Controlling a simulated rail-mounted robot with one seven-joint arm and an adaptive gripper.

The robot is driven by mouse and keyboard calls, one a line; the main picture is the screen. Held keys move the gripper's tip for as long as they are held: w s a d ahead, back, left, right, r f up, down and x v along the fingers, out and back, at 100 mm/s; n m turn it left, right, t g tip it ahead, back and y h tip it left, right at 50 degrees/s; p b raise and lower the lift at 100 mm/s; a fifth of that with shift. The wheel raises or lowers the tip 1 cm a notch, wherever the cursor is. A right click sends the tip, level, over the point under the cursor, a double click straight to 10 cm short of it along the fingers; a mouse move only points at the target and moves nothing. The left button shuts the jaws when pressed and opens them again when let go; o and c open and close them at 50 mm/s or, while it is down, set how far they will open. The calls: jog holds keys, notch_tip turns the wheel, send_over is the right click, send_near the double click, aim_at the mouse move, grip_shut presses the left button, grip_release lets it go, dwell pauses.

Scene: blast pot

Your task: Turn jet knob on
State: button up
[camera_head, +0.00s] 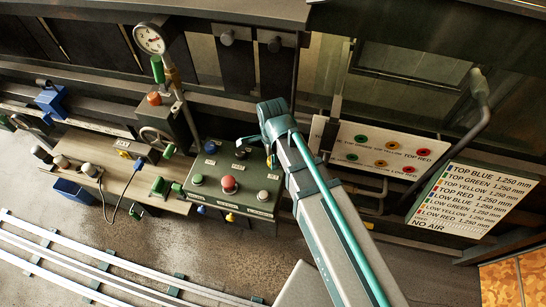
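A dark green control box (214,170) stands at mid-view. Its top carries a red button (228,184), green buttons (197,180), a blue knob (211,148) and a black knob (241,153). The labels are too small to read, so I cannot tell which control is the jet knob. My grey and teal arm reaches up from the lower right and covers the box's right side.
A gauge (149,39) on a pipe stands behind the box. A bench (118,180) with valves and a cable is on the left. A white panel with coloured ports (350,146) and a lettered sign (470,200) are on the right. White rails (85,262) cross the floor.

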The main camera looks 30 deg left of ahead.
jog(key=o, duration=0.4)
jog(key=shift+r, duration=0.1)
notch_tip(320, 180, up, 12)
jog(key=shift+f, duration=0.1)
dwell(0.5)
